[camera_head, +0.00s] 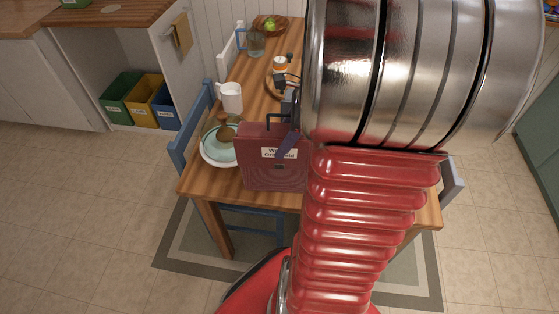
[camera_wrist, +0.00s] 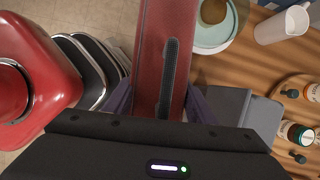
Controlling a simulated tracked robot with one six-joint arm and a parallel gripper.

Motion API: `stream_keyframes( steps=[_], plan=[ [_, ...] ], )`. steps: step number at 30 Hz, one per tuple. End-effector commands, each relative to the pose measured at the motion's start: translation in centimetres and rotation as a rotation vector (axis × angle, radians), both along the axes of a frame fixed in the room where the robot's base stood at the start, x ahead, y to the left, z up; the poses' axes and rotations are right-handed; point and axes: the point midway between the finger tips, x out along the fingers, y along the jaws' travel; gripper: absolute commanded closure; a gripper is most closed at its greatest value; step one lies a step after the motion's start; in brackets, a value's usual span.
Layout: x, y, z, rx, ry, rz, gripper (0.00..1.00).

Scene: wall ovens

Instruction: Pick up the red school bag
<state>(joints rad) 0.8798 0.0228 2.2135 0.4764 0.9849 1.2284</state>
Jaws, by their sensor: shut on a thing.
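The red school bag (camera_head: 262,168) stands upright at the near edge of the wooden table, with a white name label on its front and a dark handle on top. In the wrist view the red bag (camera_wrist: 168,45) runs up the middle, seen from above with its dark handle. My gripper (camera_wrist: 160,103) has one purple finger on each side of the bag and is shut on it. In the head view my gripper (camera_head: 287,145) is at the bag's upper right, partly hidden by my arm. I cannot tell whether the bag touches the table.
A plate (camera_head: 217,150) with a brown item and a white mug (camera_head: 230,97) sit left of the bag. A glass mug (camera_head: 255,44), a fruit bowl (camera_head: 268,26) and a tray with jars (camera_head: 280,68) lie farther back. A blue chair (camera_head: 190,138) stands at the left.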

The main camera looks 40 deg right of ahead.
Motion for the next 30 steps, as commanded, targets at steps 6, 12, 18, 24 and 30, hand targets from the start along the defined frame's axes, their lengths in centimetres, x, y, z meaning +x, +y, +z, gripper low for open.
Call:
stream_keyframes(
  steps=[6, 12, 18, 24, 30],
  plan=[
    [0.0, 0.0, 0.0, 0.001, 0.001, 0.001, 1.0],
    [0.0, 0.0, 0.0, 0.001, 0.001, 0.0, 1.0],
    [0.0, 0.0, 0.2, 0.0, 0.0, 0.0, 1.0],
    [0.1, -0.1, 1.7, -0.002, -0.003, 0.001, 1.0],
    [0.1, -0.1, 4.9, -0.004, -0.004, 0.0, 1.0]
  ],
)
